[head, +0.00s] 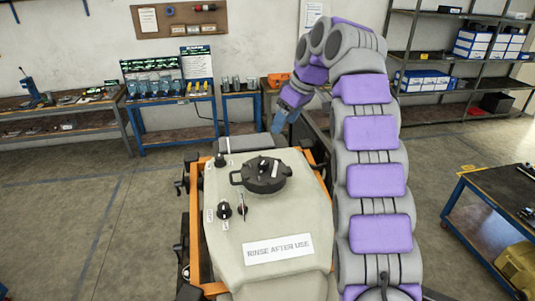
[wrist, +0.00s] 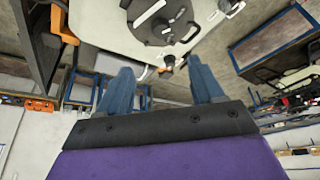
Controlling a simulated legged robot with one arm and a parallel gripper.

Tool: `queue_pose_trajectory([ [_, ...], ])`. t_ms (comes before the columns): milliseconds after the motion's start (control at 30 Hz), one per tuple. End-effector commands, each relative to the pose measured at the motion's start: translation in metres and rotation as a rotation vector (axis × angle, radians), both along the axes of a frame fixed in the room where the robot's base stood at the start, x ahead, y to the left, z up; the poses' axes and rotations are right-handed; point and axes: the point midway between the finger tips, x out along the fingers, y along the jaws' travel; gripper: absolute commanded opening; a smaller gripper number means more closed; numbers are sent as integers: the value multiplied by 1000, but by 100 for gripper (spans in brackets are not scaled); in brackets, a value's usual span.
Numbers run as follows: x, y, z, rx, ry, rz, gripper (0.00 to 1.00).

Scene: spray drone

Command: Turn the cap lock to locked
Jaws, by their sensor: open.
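The cap also shows at the top of the wrist view (wrist: 160,28). Dark knobs stand on the tank: one (head: 224,210) and a thin lever (head: 242,207) in front of the cap, another (head: 220,160) behind it. I cannot tell which part is the cap lock or its setting. My gripper (head: 279,122) is beyond the tank's far edge, apart from the cap. In the wrist view its blue fingers (wrist: 163,78) are open and empty.
An orange frame (head: 196,240) surrounds the tank. A label (head: 278,249) reads "RINSE AFTER USE". Workbenches (head: 170,105) and a wall board line the back. Shelves (head: 455,60) with boxes stand at the back right, a dark-topped table (head: 490,215) at the right. The left floor is clear.

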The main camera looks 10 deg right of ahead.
Motion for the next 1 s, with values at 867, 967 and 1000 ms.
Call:
queue_pose_trajectory([
  [867, 29, 25, -95, 1, 5, -2, 67],
  [967, 31, 27, -103, 0, 4, -2, 67],
  [1000, 32, 28, -108, 0, 7, -1, 67],
])
